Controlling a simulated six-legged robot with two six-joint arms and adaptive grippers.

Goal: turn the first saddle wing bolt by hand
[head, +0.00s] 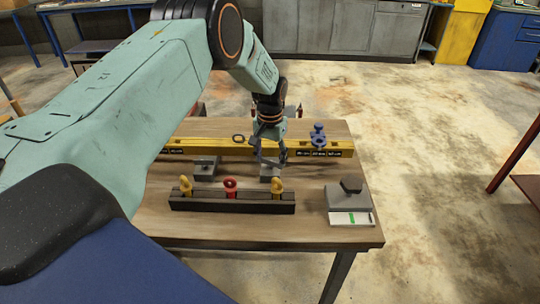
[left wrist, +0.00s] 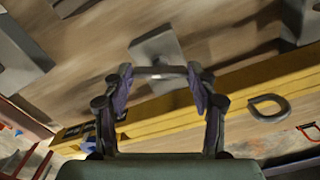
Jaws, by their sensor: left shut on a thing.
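My left gripper (head: 270,158) reaches down over the table at a grey saddle block (head: 270,172). In the left wrist view its fingertips (left wrist: 160,73) are apart, with a thin dark bar, seemingly the wing bolt (left wrist: 148,71), spanning between them. The gripper is shut on it. The grey saddle block (left wrist: 155,45) lies just behind the bar. In the head view the fingers hide most of the bolt. A second grey saddle block (head: 206,163) stands to the left. My right gripper is not in view.
A yellow level (head: 200,148) lies behind the saddles, with a blue knobbed piece (head: 318,138) near its right end. A black rail (head: 232,203) holds yellow and red winged pieces in front. A grey block (head: 342,198) with a dark knob stands at the right.

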